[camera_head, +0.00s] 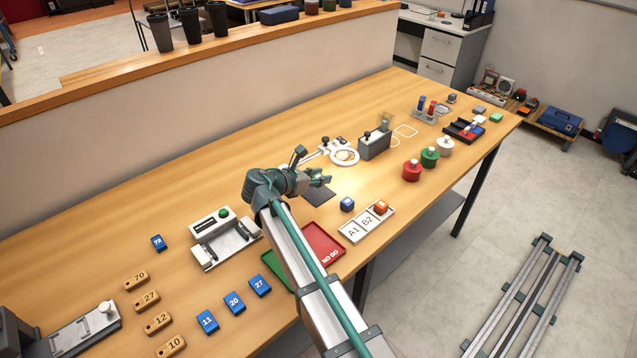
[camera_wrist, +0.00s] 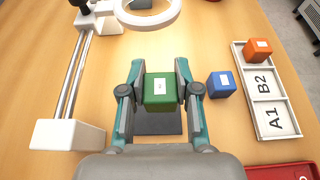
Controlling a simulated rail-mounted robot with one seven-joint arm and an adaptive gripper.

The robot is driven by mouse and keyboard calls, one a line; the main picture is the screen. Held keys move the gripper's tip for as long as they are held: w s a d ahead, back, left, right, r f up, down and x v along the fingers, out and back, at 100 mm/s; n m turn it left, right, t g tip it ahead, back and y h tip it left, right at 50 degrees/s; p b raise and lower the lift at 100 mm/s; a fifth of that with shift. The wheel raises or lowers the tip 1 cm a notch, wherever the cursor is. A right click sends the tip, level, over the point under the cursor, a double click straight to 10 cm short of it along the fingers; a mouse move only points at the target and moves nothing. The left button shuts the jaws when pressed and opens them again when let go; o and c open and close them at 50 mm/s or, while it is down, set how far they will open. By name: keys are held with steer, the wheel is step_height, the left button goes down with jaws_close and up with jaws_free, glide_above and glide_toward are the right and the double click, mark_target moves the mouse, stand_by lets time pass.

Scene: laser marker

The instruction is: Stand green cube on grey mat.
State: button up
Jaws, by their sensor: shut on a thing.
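The green cube (camera_wrist: 159,84) with a white label is between the fingers of my gripper (camera_wrist: 160,93) in the wrist view. My gripper is shut on it, with a finger on each side. The cube looks larger than the blue cube on the table, so it seems held above the surface. The dark grey mat (camera_wrist: 158,124) shows just below the cube in the wrist view, partly covered by it and my gripper. In the head view the mat (camera_head: 319,196) lies under and beside my gripper (camera_head: 318,180); the green cube cannot be made out there.
A blue cube (camera_wrist: 221,84) stands close right of my gripper. A white A1/B2 tray (camera_wrist: 267,104) holds an orange cube (camera_wrist: 257,49). A white ring stand (camera_wrist: 68,132) is at the left. A red NO GO tray (camera_head: 323,243) lies nearer the front.

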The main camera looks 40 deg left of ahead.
mark_target(319, 192)
steer(key=shift+w+a+f, duration=0.3)
steer(key=shift+f, duration=0.2)
steer(key=shift+w+a+f, duration=0.3)
steer(key=shift+f, duration=0.2)
steer(key=shift+f+p, duration=0.75)
steer(key=shift+f, duration=0.9)
steer(key=shift+f, duration=0.1)
steer(key=o, duration=0.8)
steer(key=shift+o, duration=0.2)
steer(key=b+v, duration=0.2)
steer(key=v, duration=1)
